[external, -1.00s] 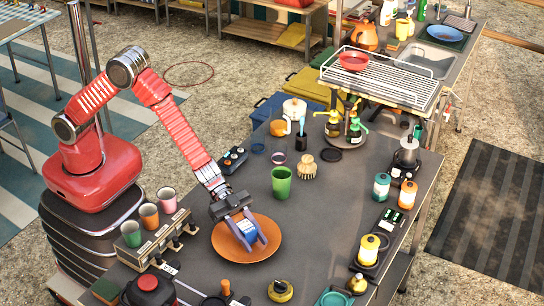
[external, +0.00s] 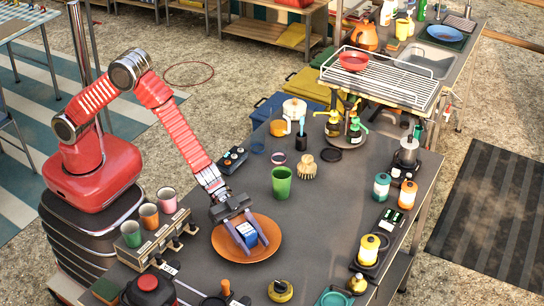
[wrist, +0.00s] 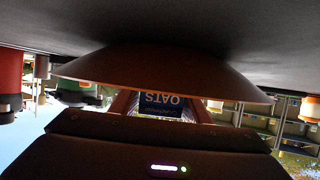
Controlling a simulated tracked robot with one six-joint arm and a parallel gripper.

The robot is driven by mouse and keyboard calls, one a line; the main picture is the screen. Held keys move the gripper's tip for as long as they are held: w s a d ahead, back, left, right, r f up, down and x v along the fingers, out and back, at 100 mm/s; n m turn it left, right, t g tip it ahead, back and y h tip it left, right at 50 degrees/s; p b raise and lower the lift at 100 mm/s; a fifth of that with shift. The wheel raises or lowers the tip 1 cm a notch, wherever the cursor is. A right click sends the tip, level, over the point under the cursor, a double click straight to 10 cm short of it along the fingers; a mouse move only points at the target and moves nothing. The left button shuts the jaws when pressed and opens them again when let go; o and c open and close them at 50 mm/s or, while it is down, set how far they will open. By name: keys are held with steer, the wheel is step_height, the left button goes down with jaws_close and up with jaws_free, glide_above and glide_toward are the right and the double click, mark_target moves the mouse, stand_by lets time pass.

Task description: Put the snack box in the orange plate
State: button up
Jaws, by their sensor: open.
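The snack box (external: 246,233) is a small blue and white box resting in the orange plate (external: 230,249) on the grey table. In the wrist view its blue face with the upside-down word OATS (wrist: 161,102) shows beyond my gripper, in front of the plate's rim (wrist: 90,69). My gripper (external: 251,248) is open at the plate, with its fingers on either side of the box. Whether a finger touches the box cannot be told.
A green cup (external: 282,183) stands behind the plate. A rack with several cups (external: 149,215) is to the left. A dark block with knobs (external: 232,160) lies behind my wrist.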

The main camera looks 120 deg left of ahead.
mark_target(241, 225)
steer(key=v, duration=1.2)
steer(key=shift+w+r, duration=0.1)
steer(key=shift+a+r, duration=0.15)
steer(key=shift+r, duration=0.05)
steer(key=s+a+r+n+g+y, duration=0.35)
steer(key=s+r+y, duration=0.35)
steer(key=s+r, duration=0.75)
steer(key=s+d+r+g+h, duration=0.1)
steer(key=s+d, duration=0.3)
steer(key=s, duration=0.7)
steer(key=s+d+r+n+g+h, duration=0.1)
steer(key=s+d+r+g, duration=0.1)
steer(key=s, duration=0.9)
steer(key=shift+d, duration=0.9)
